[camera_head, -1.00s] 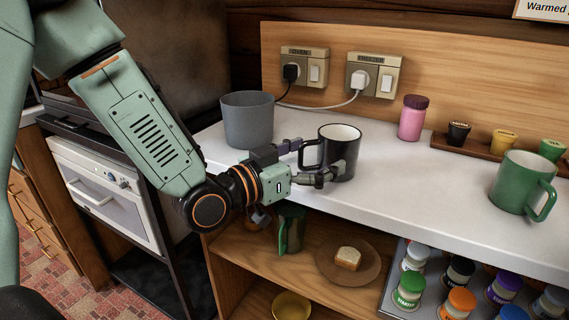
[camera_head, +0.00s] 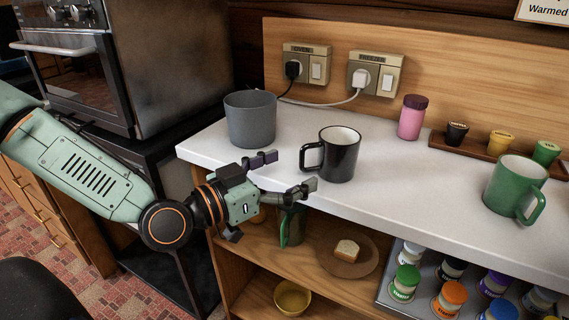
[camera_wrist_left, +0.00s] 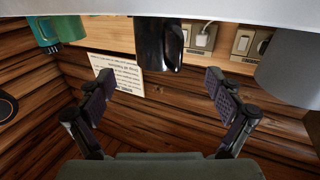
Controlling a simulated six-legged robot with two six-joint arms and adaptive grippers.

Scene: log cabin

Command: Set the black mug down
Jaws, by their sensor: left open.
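The black mug (camera_head: 341,156) stands upright on the white countertop (camera_head: 400,205), its handle to the left. It has a pale inside. My left gripper (camera_head: 288,172) is open and empty, to the left of the mug and apart from it, near the counter's front edge. In the left wrist view the mug (camera_wrist_left: 158,42) shows beyond and between the open fingertips (camera_wrist_left: 158,82). My right gripper is not in view.
A grey bin-like pot (camera_head: 250,122) stands left of the mug. A green mug (camera_head: 512,186) is at the right, a pink jar (camera_head: 412,118) behind.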

